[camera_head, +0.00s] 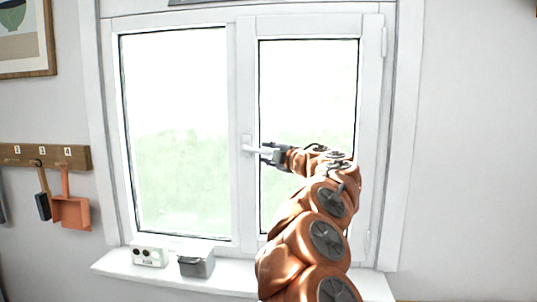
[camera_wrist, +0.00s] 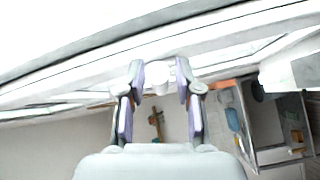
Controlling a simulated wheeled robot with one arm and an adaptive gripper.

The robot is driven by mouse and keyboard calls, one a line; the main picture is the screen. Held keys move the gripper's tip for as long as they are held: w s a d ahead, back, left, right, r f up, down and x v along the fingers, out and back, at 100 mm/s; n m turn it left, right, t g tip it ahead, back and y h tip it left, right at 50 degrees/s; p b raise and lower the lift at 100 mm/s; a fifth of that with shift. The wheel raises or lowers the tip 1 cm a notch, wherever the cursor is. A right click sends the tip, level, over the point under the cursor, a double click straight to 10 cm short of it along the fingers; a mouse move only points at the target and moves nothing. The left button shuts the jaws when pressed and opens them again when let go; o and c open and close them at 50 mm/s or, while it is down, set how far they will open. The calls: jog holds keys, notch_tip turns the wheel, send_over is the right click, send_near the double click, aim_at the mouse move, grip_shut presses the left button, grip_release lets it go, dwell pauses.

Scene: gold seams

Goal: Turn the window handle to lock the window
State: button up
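The white window handle (camera_head: 256,149) sits on the middle frame of the closed window (camera_head: 247,90). Its lever points to the right, roughly level. My gripper (camera_head: 269,153) is at the lever's free end, in front of the right pane. In the wrist view the two fingers of my gripper (camera_wrist: 160,88) stand apart. The white handle (camera_wrist: 160,73) shows between their tips, with narrow gaps at its sides. I cannot tell whether either finger touches it. In the head view my gripper hides part of the lever's end.
A white sill (camera_head: 215,276) below holds a white box (camera_head: 149,256) and a grey container (camera_head: 197,263). On the left wall hang a wooden hook rail (camera_head: 75,157), an orange dustpan (camera_head: 70,211), a brush (camera_head: 43,204) and a picture (camera_head: 27,55). The right wall is bare.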

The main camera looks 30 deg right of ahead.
grip_shut()
jog(key=shift+f, duration=0.1)
dwell(0.4)
